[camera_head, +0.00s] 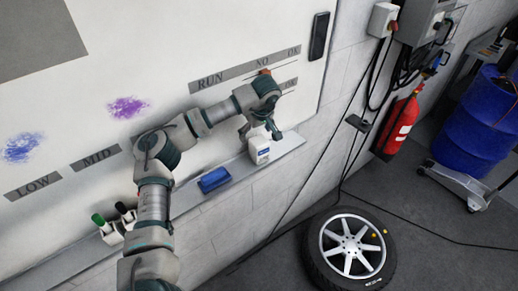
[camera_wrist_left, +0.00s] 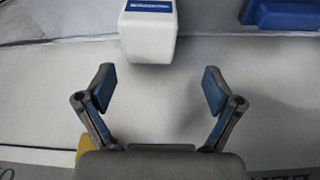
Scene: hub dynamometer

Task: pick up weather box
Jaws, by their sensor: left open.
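The weather box, which I take to be the small white box (camera_head: 259,151) with a blue label, stands on the narrow ledge (camera_head: 288,146) under the whiteboard. My left gripper (camera_head: 259,131) is at the board just above the box in the head view, its fingers spread. In the left wrist view the white box (camera_wrist_left: 149,40) is beyond the two open fingertips (camera_wrist_left: 158,80), roughly centred on the gap. Nothing is between the fingers. The box's lower part is clear of the fingers. My right gripper does not show.
A blue block (camera_head: 214,180) lies on the ledge left of the box; it shows at the wrist view's upper right (camera_wrist_left: 282,14). Markers (camera_head: 112,226) stand farther left. A black phone-like device (camera_head: 319,36) is on the board. A wheel (camera_head: 350,249) lies on the floor.

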